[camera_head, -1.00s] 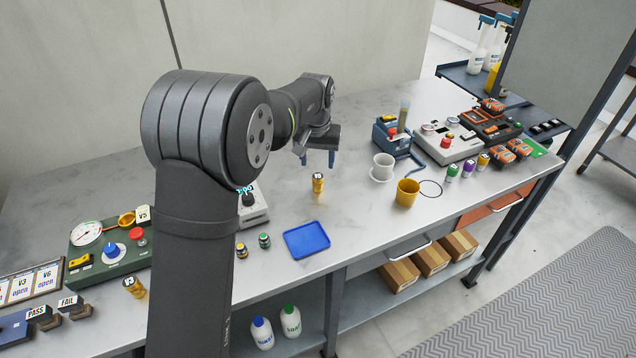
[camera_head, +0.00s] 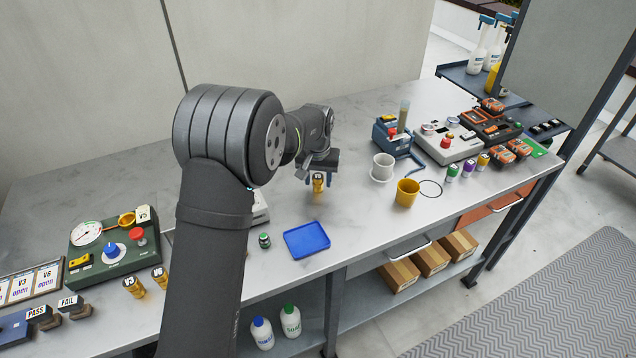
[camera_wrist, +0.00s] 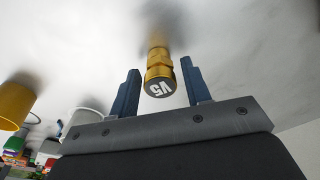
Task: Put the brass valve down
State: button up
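A brass valve (camera_head: 318,185) with a dark cap stands upright on the grey bench, behind the blue tray. In the wrist view the valve (camera_wrist: 159,72) shows a cap marked V5. My gripper (camera_head: 318,180) is down at the valve, with one blue finger on each side of it. In the wrist view my gripper (camera_wrist: 160,67) is open, and a gap shows between the valve and each finger. The valve's foot is partly hidden in shadow in the wrist view.
The blue tray (camera_head: 307,240) lies in front. A small dark jar (camera_head: 264,241) stands left of it. A white cup (camera_head: 383,166) and a yellow cup (camera_head: 407,192) stand to the right. Two more brass valves (camera_head: 135,288) (camera_head: 160,280) stand by the green gauge box (camera_head: 115,248).

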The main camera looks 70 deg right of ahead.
aim_at(318, 175)
grip_shut()
jog(key=shift+r, duration=0.15)
jog(key=shift+r, duration=0.25)
notch_tip(318, 175, up, 4)
jog(key=shift+f, duration=0.1)
jog(key=s+a+r, duration=0.4)
jog(key=s+r, duration=0.2)
jog(key=s, duration=0.4)
jog(key=shift+s+a+r, duration=0.25)
jog(key=shift+s+a, duration=0.05)
jog(key=shift+s, duration=0.05)
